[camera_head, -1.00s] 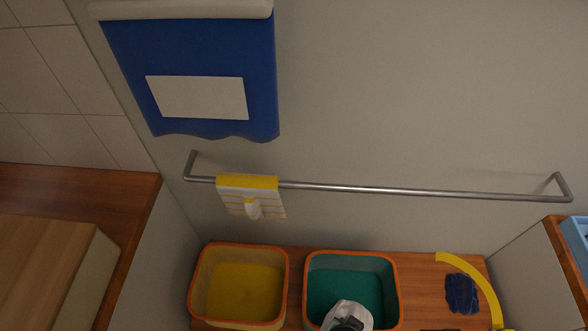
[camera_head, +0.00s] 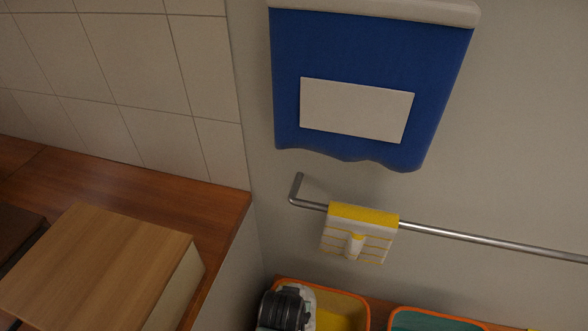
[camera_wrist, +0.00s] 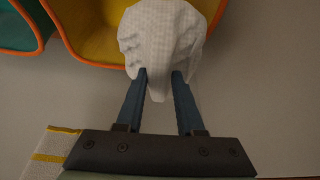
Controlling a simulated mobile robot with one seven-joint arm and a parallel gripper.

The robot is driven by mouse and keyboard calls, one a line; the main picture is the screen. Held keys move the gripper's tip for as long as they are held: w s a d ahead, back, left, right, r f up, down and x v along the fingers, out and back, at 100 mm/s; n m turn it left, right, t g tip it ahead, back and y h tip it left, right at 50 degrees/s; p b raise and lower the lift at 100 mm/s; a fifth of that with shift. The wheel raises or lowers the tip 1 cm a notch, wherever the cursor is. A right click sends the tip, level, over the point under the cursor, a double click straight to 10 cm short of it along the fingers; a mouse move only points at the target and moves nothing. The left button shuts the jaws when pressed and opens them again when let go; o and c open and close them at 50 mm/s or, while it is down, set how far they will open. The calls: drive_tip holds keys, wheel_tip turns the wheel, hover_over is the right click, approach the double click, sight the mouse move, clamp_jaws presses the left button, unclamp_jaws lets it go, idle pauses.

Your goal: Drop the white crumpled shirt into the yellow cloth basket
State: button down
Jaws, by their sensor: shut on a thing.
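My gripper (camera_wrist: 158,88) is shut on the white crumpled shirt (camera_wrist: 160,38), which bunches out past the blue fingertips in the wrist view. In the head view my dark wrist covers most of the shirt, and only a pale edge of it (camera_head: 308,294) shows. The yellow cloth basket (camera_head: 345,300) with an orange rim is at the bottom of the head view, and my wrist overlaps its left part. In the wrist view the basket (camera_wrist: 88,28) lies behind the shirt. The shirt's height above the basket is hard to tell.
A teal basket (camera_head: 430,320) stands right of the yellow one. A metal rail (camera_head: 480,240) with a yellow and white towel (camera_head: 358,235) runs along the wall above. A wooden counter (camera_head: 215,200) with a box (camera_head: 100,260) is at left. A blue wall hanging (camera_head: 365,50) is higher up.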

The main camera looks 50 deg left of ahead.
drive_tip(key=shift+r+p, duration=0.2)
drive_tip(key=shift+p, duration=0.3)
wheel_tip(320, 180, down, 20)
drive_tip(key=b, duration=1.4)
drive_tip(key=shift+f, duration=0.2)
drive_tip(key=shift+f+b, duration=0.35)
drive_tip(key=shift+f, duration=0.2)
drive_tip(key=shift+c, duration=2.2)
unclamp_jaws()
drive_tip(key=p+v, duration=0.4)
drive_tip(key=v, duration=0.9)
drive_tip(key=shift+p, duration=0.4)
